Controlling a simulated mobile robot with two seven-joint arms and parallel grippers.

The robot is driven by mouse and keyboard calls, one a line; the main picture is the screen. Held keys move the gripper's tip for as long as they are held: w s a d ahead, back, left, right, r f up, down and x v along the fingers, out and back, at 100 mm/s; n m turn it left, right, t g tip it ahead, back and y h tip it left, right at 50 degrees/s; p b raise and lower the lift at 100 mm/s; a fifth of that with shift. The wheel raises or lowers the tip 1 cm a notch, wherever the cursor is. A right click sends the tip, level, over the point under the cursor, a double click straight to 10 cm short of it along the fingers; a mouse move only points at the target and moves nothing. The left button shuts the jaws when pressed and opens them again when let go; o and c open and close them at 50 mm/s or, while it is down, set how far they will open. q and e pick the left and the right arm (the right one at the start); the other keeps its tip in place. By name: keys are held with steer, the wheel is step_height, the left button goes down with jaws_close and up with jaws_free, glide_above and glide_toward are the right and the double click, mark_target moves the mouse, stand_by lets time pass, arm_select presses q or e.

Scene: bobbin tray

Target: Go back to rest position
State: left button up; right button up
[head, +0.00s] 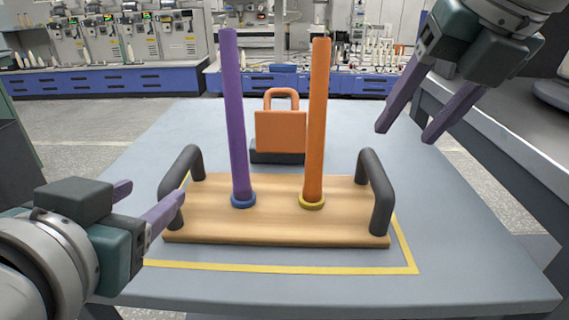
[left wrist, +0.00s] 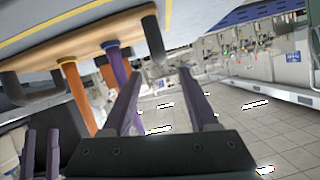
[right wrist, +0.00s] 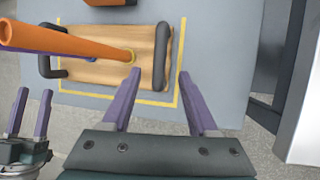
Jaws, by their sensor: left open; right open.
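My left gripper (head: 150,203) is open and empty, low at the left, beside the left handle of the wooden tray (head: 272,232). I cannot tell from the head view whether it touches the handle. My right gripper (head: 405,130) is open and empty, raised above the right side of the table. The tray has two dark handles (head: 378,190) and two upright rods. The purple rod (head: 234,120) stands in a blue ring (head: 243,201), the orange rod (head: 317,120) in a yellow ring (head: 312,201). In the right wrist view the tray (right wrist: 105,70) lies beyond the fingers.
An orange padlock-shaped block (head: 280,132) on a dark base (head: 277,157) stands behind the tray. Yellow tape (head: 290,268) outlines the tray's area on the grey table (head: 350,292). A grey bench (head: 500,135) runs along the right. Machines on blue cabinets stand far back.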

steer(key=shift+v, duration=0.85)
steer(key=shift+a, duration=0.1)
